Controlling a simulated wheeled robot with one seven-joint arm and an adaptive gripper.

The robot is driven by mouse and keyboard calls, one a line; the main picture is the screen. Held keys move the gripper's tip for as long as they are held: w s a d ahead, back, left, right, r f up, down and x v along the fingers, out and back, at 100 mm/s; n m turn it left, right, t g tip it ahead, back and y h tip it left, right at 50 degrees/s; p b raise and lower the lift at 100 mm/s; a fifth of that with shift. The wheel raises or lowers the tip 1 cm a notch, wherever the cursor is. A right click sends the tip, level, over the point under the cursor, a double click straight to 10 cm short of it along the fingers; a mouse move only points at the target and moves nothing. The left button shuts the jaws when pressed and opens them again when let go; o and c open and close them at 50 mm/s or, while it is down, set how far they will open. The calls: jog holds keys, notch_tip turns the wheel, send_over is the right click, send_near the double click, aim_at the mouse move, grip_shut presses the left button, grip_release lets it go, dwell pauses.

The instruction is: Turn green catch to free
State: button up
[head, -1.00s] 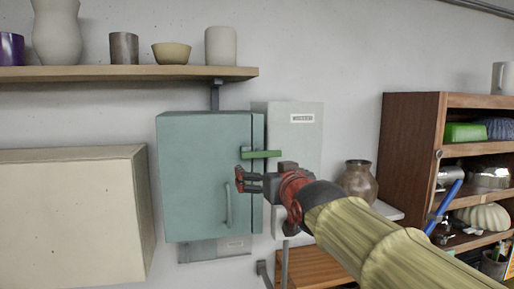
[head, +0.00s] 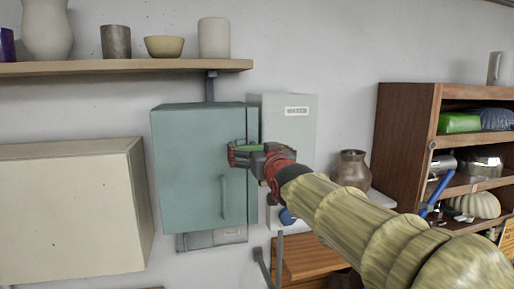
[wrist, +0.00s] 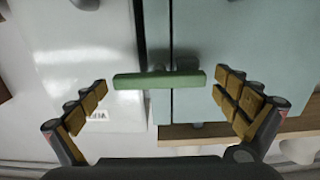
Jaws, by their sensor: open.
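The green catch (wrist: 160,80) is a bar lying level across the seam at the edge of the teal cabinet door (head: 190,175). It shows in the wrist view between my open fingers, apart from both. In the head view the catch (head: 252,141) is partly hidden behind my gripper (head: 240,152). My gripper, also in the wrist view (wrist: 160,98), is open and empty, with one finger on each side of the bar's ends. The teal cabinet's door is closed, with a vertical handle (head: 223,198) below the catch.
A grey box labelled WATER (head: 297,130) is beside the teal cabinet. A shelf (head: 130,68) with pots hangs above. A cream box (head: 70,210) is at left. A brown vase (head: 351,169) and a wooden shelf unit (head: 408,135) stand at right.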

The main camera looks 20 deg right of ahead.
jog(key=shift+s+d, duration=0.1)
jog(key=c, duration=1)
